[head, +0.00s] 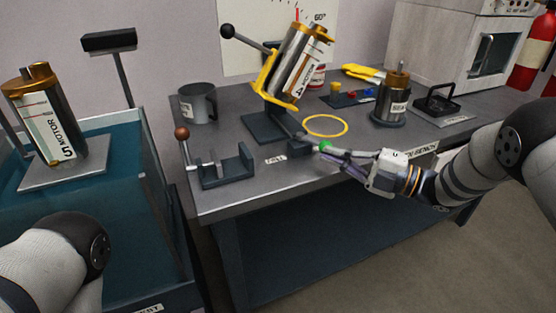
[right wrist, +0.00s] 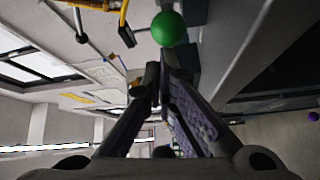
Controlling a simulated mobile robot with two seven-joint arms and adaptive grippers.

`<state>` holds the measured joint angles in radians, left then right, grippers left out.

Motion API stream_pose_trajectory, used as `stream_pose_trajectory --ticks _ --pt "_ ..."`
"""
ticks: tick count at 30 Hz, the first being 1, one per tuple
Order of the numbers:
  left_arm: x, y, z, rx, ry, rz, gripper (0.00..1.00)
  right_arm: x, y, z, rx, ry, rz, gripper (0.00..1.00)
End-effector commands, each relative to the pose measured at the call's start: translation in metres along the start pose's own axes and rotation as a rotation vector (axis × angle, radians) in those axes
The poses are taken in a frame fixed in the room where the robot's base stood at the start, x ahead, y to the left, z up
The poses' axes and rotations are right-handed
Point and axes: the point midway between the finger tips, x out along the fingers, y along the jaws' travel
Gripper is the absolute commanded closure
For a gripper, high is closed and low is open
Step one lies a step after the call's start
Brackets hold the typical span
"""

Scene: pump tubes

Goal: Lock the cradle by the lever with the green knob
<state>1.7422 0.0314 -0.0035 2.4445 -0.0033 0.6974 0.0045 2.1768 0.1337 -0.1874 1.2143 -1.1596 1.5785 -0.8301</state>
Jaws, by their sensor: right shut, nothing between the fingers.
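The yellow cradle (head: 268,80) holds a silver tube (head: 302,58) marked A, tilted to the right, on a dark stand (head: 268,126) on the table. The green knob (head: 324,146) is low at the stand's right, near the table's front edge. My right gripper (head: 328,151) is shut and empty, with its fingertips close by the knob. In the right wrist view, the green knob (right wrist: 169,29) is just beyond the closed fingertips (right wrist: 163,72); I cannot tell whether they touch. Most of the lever is hidden. My left gripper is out of view.
A clamp (head: 225,170) with a brown-knobbed lever stands left of the cradle. A black knob (head: 227,31) sticks out at the cradle's upper left. A grey mug (head: 198,102), a yellow ring (head: 325,125) and a tube (head: 394,97) in a round holder stand on the table (head: 232,194).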

Motion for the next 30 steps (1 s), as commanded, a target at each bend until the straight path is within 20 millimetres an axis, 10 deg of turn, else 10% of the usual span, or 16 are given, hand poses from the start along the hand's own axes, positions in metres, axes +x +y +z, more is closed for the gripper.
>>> stream_pose_trajectory --ticks 30 --pt "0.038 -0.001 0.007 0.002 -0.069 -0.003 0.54 -0.012 0.01 0.053 0.0 -0.001 0.0 1.0"
